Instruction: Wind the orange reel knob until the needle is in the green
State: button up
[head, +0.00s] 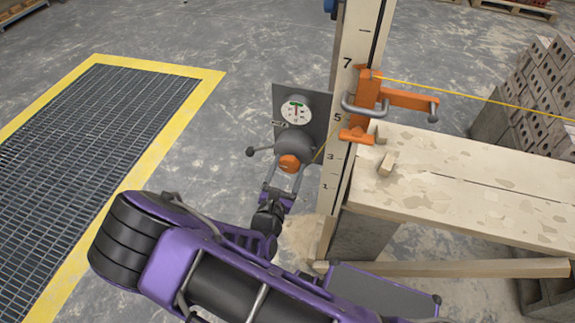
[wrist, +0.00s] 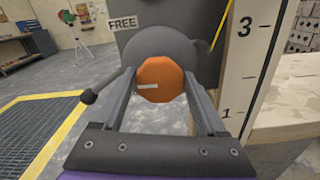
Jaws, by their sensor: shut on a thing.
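The orange reel knob (head: 289,163) is on the front of a dark grey reel (head: 296,145). In the wrist view the knob (wrist: 161,82) is faceted, with a pale mark pointing left. My gripper (wrist: 160,76) is shut on it, a finger on each side; my gripper (head: 287,172) also shows in the head view. Above the reel is a round white gauge (head: 296,110) with a green patch at its top and a red mark below. The needle's exact reading is too small to tell. The gauge is outside the wrist view.
The reel's plate is beside a numbered upright board (head: 352,60). An orange clamp (head: 365,105) holds a yellow line. A plank bench (head: 450,185) is right; a floor grate (head: 85,130) is left.

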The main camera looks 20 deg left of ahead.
jog(key=o, duration=1.3)
jog(key=shift+s, duration=0.1)
jog(key=s, duration=0.5)
jog(key=s+d, duration=0.1)
jog(key=s, duration=0.5)
jog(key=s+d, duration=0.1)
jog(key=s, duration=0.5)
